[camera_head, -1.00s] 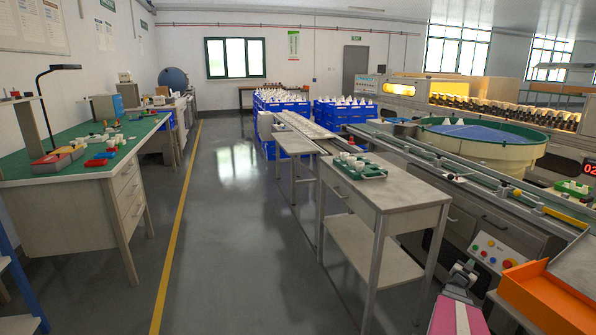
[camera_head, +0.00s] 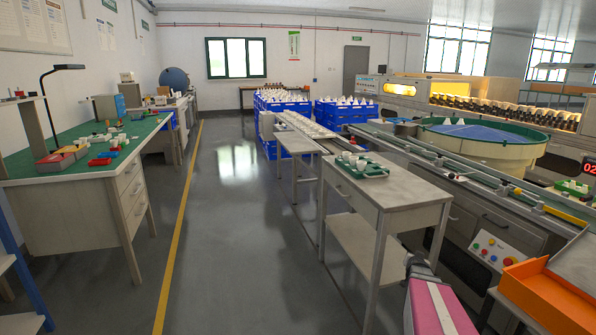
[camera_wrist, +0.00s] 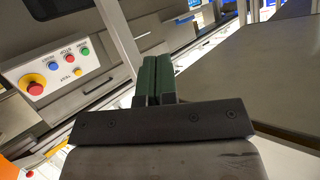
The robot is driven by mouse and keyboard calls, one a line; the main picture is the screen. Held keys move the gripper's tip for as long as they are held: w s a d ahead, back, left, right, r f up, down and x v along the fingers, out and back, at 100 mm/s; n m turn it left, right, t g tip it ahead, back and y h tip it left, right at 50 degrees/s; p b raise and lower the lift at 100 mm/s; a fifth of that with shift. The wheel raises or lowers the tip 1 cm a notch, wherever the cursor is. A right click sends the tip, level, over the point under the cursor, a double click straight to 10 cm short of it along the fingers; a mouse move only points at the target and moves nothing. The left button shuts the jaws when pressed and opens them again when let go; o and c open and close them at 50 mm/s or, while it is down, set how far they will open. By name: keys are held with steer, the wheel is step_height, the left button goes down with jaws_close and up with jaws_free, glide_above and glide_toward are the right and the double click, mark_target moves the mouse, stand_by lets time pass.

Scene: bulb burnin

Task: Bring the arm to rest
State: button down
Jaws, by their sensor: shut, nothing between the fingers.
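My gripper shows in the wrist view (camera_wrist: 154,78), its two green-padded fingers closed together with nothing between them. It hangs in the gap between the grey side table (camera_head: 400,193) and the machine front with the control buttons (camera_head: 492,249). In the head view my arm's pink link shows at the bottom, right of centre, and the fingers cannot be made out there. In the wrist view the tabletop (camera_wrist: 265,75) lies to the right of the fingers and the button panel (camera_wrist: 58,70) to their left.
A green tray with white cups (camera_head: 362,170) stands on the side table. An orange bin (camera_head: 540,300) is at the lower right. The conveyor (camera_head: 470,180) runs behind the side table. The aisle floor (camera_head: 240,240) left of the side table is clear.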

steer(key=s+a+n+g+y, duration=0.2)
steer(key=s+a+y, duration=0.1)
steer(key=a, duration=0.8)
steer(key=s+a+r+n+g+y, duration=0.1)
steer(key=s+a+r+n+g, duration=0.1)
steer(key=s+a+g, duration=0.3)
steer(key=s+a+r+n+g+y, duration=0.1)
steer(key=s+a+g, duration=0.4)
steer(key=s+a, duration=0.9)
steer(key=shift+s+a+r+n, duration=0.15)
steer(key=shift+a+r+n, duration=0.6)
steer(key=shift+a+n, duration=0.15)
